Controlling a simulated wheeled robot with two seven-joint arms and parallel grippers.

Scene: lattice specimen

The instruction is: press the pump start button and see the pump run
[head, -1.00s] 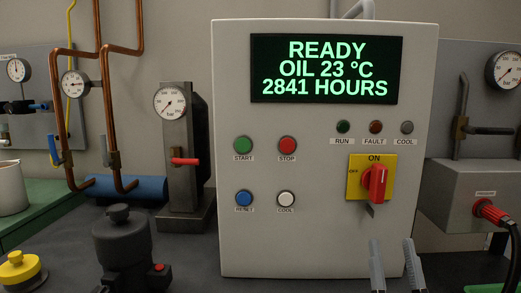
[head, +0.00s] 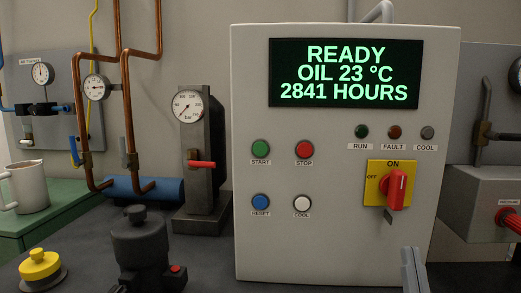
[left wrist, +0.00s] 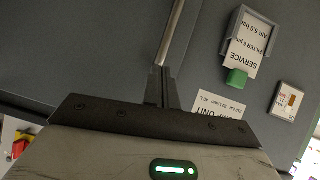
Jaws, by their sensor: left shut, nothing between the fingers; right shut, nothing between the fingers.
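The control panel (head: 340,230) stands upright in the head view. Its green START button (head: 260,148) is at the left, clear of any gripper, beside the red STOP button (head: 304,149). The display (head: 346,73) reads READY, OIL 23 °C, 2841 HOURS. The RUN lamp (head: 362,131) looks dark. My right gripper (head: 412,262) is shut and empty, low in front of the panel's right part. My left gripper (left wrist: 161,86) shows only in the left wrist view, shut and empty in front of a grey surface with labels.
The red rotary switch (head: 396,188) points up at ON. Blue RESET (head: 260,202) and white COOL (head: 302,203) buttons sit below START and STOP. A black cylindrical unit (head: 138,240) and a yellow button (head: 40,263) stand at the lower left. A gauge block (head: 198,150) stands left of the panel.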

